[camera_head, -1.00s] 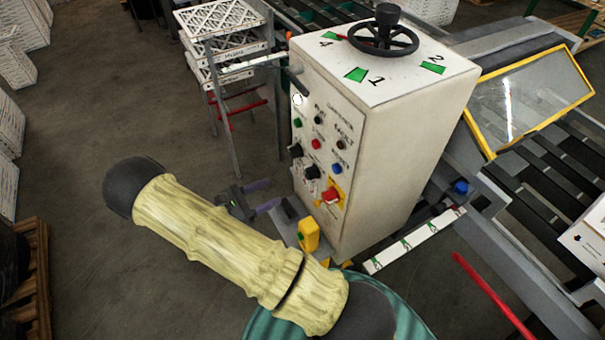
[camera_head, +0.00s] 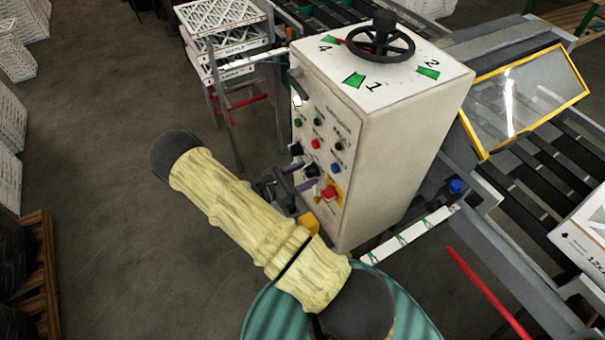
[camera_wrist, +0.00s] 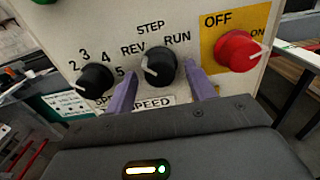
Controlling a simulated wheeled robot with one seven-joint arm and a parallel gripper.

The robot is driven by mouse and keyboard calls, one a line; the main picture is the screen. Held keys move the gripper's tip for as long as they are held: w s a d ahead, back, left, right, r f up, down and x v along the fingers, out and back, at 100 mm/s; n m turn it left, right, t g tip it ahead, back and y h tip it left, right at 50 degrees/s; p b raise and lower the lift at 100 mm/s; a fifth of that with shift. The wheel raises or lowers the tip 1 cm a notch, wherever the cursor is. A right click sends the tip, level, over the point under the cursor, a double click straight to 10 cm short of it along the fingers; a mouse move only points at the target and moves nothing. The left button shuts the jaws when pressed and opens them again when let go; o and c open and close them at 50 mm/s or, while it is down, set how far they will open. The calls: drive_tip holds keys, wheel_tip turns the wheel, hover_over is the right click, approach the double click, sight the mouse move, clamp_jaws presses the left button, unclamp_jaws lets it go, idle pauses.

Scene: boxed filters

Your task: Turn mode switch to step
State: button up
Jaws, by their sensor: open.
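The mode switch (camera_wrist: 161,67) is a black round knob on the white panel, labelled REV, STEP and RUN. Its white pointer line sits on the knob's left side, toward REV. It also shows small in the head view (camera_head: 312,171). My gripper (camera_wrist: 160,72) is open, with one purple finger on each side of the knob. The fingertips reach alongside the knob's lower part; I cannot tell whether they touch it. In the head view my gripper (camera_head: 298,177) is at the panel front, partly hidden by my arm.
The black speed knob (camera_wrist: 95,77) is close to the left finger. The red OFF/ON knob (camera_wrist: 238,50) on a yellow plate is close to the right finger. The control cabinet (camera_head: 395,150) carries a handwheel (camera_head: 384,40). A crate stack (camera_head: 222,50) stands behind left.

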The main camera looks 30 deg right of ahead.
drive_tip(key=c, duration=1)
drive_tip(key=shift+m, duration=0.3)
drive_tip(key=m+b, duration=0.3)
drive_tip(key=shift+f, duration=0.15)
drive_tip(key=m+b, duration=0.3)
drive_tip(key=m, duration=0.2)
drive_tip(key=shift+r, duration=0.2)
drive_tip(key=o, duration=1)
